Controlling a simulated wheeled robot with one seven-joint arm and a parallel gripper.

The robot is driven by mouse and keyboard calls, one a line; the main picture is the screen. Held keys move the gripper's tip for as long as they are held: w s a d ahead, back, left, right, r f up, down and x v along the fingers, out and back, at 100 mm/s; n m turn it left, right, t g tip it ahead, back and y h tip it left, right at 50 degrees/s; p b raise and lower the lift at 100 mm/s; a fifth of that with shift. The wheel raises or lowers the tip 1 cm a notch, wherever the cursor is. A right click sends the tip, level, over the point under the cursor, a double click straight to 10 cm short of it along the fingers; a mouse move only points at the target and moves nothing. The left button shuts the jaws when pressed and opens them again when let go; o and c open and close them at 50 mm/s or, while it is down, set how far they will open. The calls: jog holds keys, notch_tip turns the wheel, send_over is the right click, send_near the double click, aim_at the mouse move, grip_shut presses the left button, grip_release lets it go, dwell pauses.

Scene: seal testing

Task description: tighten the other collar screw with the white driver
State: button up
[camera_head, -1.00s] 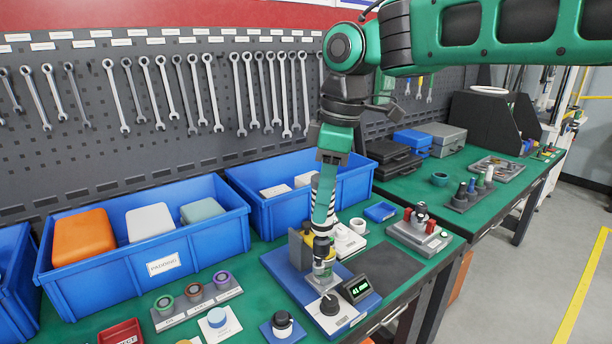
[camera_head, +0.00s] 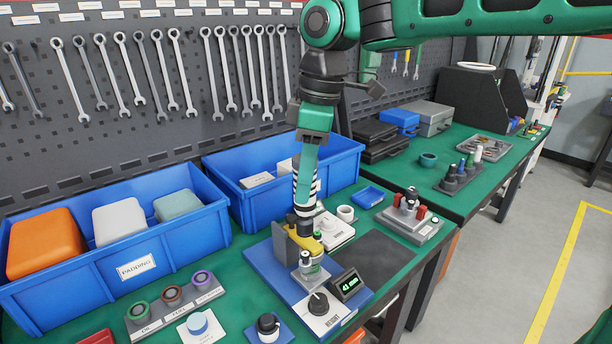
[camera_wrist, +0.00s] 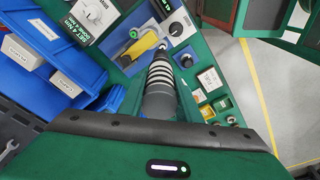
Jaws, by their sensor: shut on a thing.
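In the head view, my gripper (camera_head: 306,178) points straight down and is shut on the driver (camera_head: 304,212), whose grip has black and white bands. In the wrist view the driver (camera_wrist: 160,82) is grey with white rings and runs away from my gripper. Its end is by a yellow part (camera_head: 300,238) on the blue test station (camera_head: 268,270). A small pale block (camera_head: 311,268) with a dark top stands just in front of it. The collar screws are too small to make out. I cannot tell whether the driver's tip touches anything.
The station carries a black knob (camera_head: 318,303) and a display (camera_head: 347,285) reading about 41. A grey block with red parts (camera_head: 410,228) stands to the right. Blue bins (camera_head: 130,264) stand behind left. A dark mat (camera_head: 378,262) lies bare beside the station.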

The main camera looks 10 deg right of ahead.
aim_at(306, 214)
jog(key=shift+f, duration=2.15)
jog(key=shift+s+f, duration=0.15)
jog(key=shift+f, duration=1.4)
dwell(4.3)
